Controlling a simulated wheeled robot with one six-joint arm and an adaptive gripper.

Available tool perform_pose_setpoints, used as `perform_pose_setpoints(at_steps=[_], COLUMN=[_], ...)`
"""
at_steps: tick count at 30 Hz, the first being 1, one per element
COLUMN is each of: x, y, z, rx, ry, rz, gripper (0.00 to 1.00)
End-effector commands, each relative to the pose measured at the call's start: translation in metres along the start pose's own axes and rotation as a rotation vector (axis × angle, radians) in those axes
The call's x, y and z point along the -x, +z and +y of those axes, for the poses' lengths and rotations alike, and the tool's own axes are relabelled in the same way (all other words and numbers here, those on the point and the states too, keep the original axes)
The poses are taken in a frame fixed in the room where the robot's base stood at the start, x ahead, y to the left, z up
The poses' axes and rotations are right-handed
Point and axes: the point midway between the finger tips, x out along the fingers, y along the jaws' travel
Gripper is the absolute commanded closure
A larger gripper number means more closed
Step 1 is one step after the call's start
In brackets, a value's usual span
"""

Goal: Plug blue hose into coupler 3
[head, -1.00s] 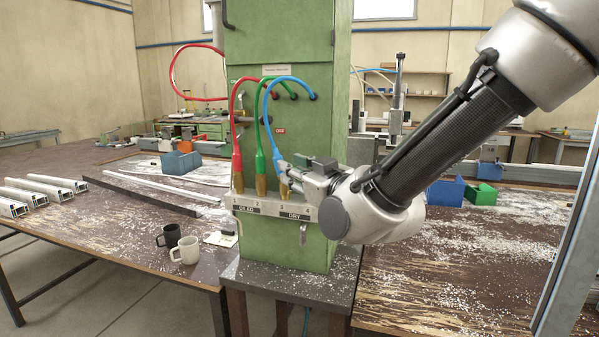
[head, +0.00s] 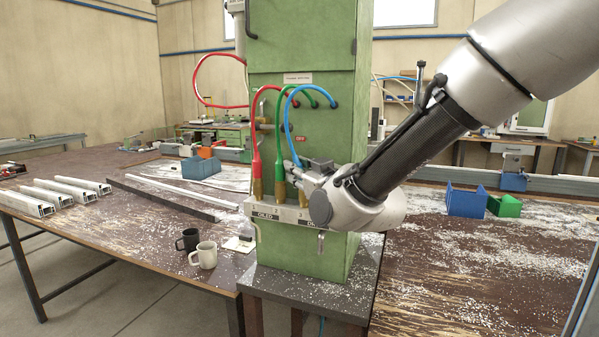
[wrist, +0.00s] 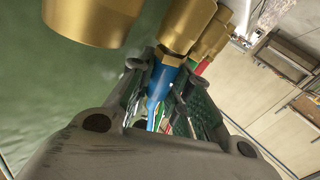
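The blue hose (head: 290,122) arches from the green cabinet down to my gripper (head: 298,174). In the wrist view, the fingers of my gripper (wrist: 165,95) lie close on both sides of the blue hose end (wrist: 158,88) and appear shut on it. The hose end is in line with a brass coupler (wrist: 185,25) and meets it in this view; how deep it sits cannot be told. Another brass coupler (wrist: 92,18) is nearer the camera, with no hose visible.
The red hose (head: 255,145) and green hose (head: 279,150) run down to the OILED side of the coupler strip (head: 265,215), close left of my gripper. Two mugs (head: 204,256) stand on the left bench. Blue and green bins (head: 466,200) stand on the right bench.

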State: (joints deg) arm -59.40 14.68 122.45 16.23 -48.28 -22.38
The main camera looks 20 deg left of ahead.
Motion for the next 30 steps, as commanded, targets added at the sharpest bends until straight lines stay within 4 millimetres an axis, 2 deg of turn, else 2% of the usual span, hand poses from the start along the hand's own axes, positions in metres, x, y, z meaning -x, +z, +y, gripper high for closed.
perform_pose_setpoints(at_steps=[1,4,30], x=[0.0001,0.0001,0.0002], y=[0.0,0.0,-0.0065], z=[0.0,0.0,0.0014], rx=[0.0,0.0,-0.001], ry=[0.0,0.0,0.0], rz=[0.0,0.0,0.001], gripper=[0.83,1.0,1.0])
